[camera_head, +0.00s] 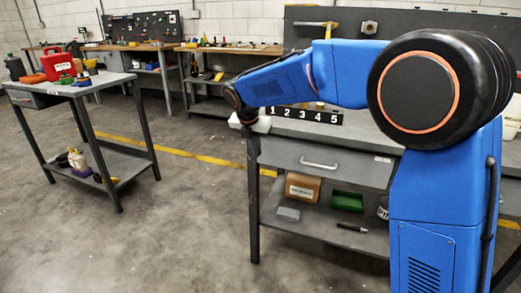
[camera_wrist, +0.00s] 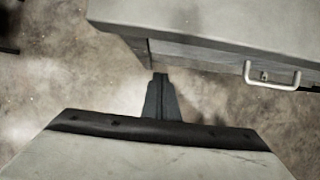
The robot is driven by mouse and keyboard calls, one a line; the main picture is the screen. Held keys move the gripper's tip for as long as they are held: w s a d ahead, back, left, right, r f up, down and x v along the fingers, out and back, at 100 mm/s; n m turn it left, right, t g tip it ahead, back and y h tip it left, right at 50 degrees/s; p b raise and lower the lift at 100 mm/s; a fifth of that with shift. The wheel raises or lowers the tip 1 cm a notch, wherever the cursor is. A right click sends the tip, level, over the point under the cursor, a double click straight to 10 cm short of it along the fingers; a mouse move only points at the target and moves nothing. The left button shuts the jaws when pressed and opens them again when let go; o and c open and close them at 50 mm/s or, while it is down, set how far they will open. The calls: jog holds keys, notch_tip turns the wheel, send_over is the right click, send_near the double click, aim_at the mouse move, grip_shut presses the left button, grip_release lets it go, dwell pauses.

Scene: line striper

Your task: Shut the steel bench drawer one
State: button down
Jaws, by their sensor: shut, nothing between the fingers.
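The steel bench (camera_head: 345,133) stands at the right in the head view. Its grey drawer (camera_head: 285,153) sits below the top and has a pale bar handle (camera_head: 319,164). In the wrist view the handle (camera_wrist: 272,76) is at the right, on the edge of a grey panel (camera_wrist: 225,38). I cannot tell how far the drawer stands out. My gripper (camera_wrist: 160,76) is shut and empty, pointing down over the floor to the left of the handle, apart from it. In the head view it is by the bench's left front corner, its fingertips hard to make out.
The lower shelf (camera_head: 315,227) holds a cardboard box (camera_head: 302,187) and a green bin (camera_head: 346,201). A number strip (camera_head: 305,115) stands on the bench top. Another bench (camera_head: 90,85) with a red case (camera_head: 58,66) is at left. The floor between is clear.

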jog(key=v, duration=0.8)
jog(key=s+d+r+m+y, duration=0.1)
jog(key=s+d+m, duration=0.65)
jog(key=d, duration=0.35)
jog(key=s+d+r+m, duration=0.1)
jog(key=s+d+m, duration=0.6)
jog(key=s+d, duration=0.3)
jog(key=s+d+f+m, duration=0.6)
jog(key=s+m, duration=0.2)
jog(key=s, duration=0.2)
jog(key=s+d+f+m, duration=0.6)
jog(key=s+m, duration=0.3)
jog(key=s, duration=0.2)
jog(key=shift+s+t+y, duration=0.25)
jog(key=shift+t+y, duration=0.05)
jog(key=shift+m, duration=0.25)
